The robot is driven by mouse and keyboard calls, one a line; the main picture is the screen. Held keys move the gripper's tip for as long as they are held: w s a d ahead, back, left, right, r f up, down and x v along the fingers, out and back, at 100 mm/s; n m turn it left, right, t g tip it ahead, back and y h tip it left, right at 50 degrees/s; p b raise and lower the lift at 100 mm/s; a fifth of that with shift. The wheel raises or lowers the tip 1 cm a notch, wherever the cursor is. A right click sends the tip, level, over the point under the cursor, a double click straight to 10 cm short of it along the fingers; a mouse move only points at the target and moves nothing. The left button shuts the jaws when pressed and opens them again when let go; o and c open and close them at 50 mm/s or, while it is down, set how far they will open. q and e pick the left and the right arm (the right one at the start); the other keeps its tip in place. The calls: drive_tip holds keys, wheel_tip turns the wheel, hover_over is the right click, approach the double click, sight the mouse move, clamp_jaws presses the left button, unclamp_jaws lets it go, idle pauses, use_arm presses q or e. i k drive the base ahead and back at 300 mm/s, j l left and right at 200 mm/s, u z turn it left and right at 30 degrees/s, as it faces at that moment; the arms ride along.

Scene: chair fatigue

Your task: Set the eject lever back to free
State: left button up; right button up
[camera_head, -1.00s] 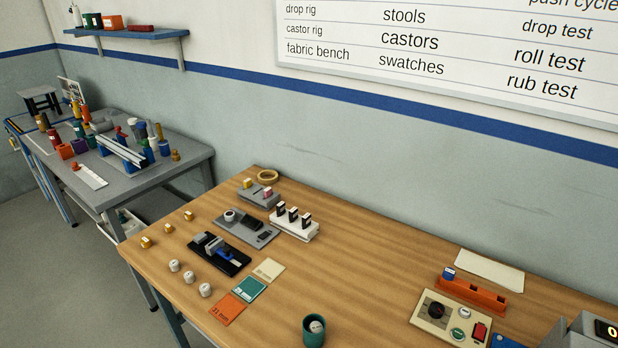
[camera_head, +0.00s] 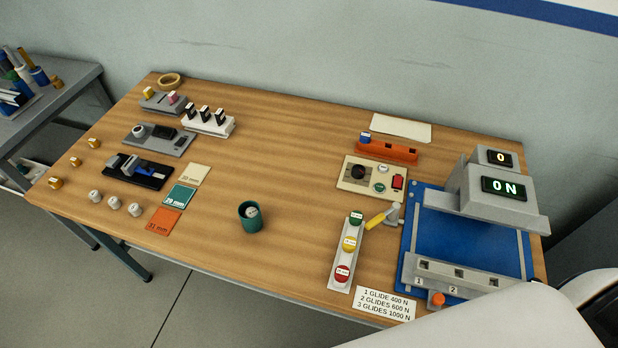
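A lever with a yellow handle (camera_head: 377,219) sticks out to the left from a small grey post (camera_head: 395,212). It stands at the left edge of the blue base of the grey press (camera_head: 480,192). The handle points left and slightly down, and its tip is close to the strip with coloured buttons. No label naming the lever or its positions is readable. A black device (camera_head: 138,172) at the left of the table has a grey slider and a blue part, too small to make out. Neither gripper is in view.
A strip with green, yellow and red round pieces (camera_head: 346,252) lies left of the press. A green cup (camera_head: 250,216) stands mid-table. A beige control panel (camera_head: 371,178) and an orange rack (camera_head: 388,150) stand behind. A large pale surface covers the lower right corner. The table's centre is mostly clear.

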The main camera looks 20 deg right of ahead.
sight(382, 218)
drive_tip(key=l+z, duration=0.1)
drive_tip(key=z, duration=1.05)
drive_tip(key=i+j, duration=0.05)
